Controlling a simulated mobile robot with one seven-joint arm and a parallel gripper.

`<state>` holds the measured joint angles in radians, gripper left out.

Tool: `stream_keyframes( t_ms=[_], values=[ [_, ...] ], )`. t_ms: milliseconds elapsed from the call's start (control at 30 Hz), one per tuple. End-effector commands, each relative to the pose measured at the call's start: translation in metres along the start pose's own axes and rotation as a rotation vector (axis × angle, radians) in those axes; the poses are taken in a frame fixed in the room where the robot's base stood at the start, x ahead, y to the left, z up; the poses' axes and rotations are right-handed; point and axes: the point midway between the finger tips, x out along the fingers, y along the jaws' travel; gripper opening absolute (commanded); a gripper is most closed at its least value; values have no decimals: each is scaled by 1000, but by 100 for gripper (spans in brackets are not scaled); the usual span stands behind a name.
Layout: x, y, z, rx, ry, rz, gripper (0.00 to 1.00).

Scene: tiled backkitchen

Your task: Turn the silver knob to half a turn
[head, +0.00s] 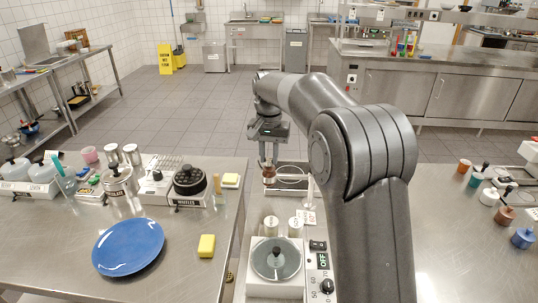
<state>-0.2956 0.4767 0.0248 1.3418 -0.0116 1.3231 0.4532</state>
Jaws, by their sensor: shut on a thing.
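My gripper (268,163) points down over the narrow middle counter. Its fingers are close together around a small reddish-brown thing (268,173), which is partly hidden by them. I cannot make out a silver knob there at this size. Nearer to me, a white-framed device (255,285) has a round grey disc with a dark handle in its middle (275,250). A black dial (327,287) with numbers and a green "OFF" display (322,261) are beside it. Two pale metal cylinders (271,224) stand just behind the device.
The left table holds a blue plate (128,247), a yellow sponge (207,245), a canister (118,181) and a dark round item on a labelled box (190,180). A looped white tube (292,173) is close to the gripper's right. The right table (460,245) is mostly clear in front.

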Motion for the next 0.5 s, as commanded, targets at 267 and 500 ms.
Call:
stream_keyframes(
  t_ms=[267,500],
  values=[
    [-1,0,0,59,1,-1,0],
    [0,0,0,65,1,-1,0]
  ],
)
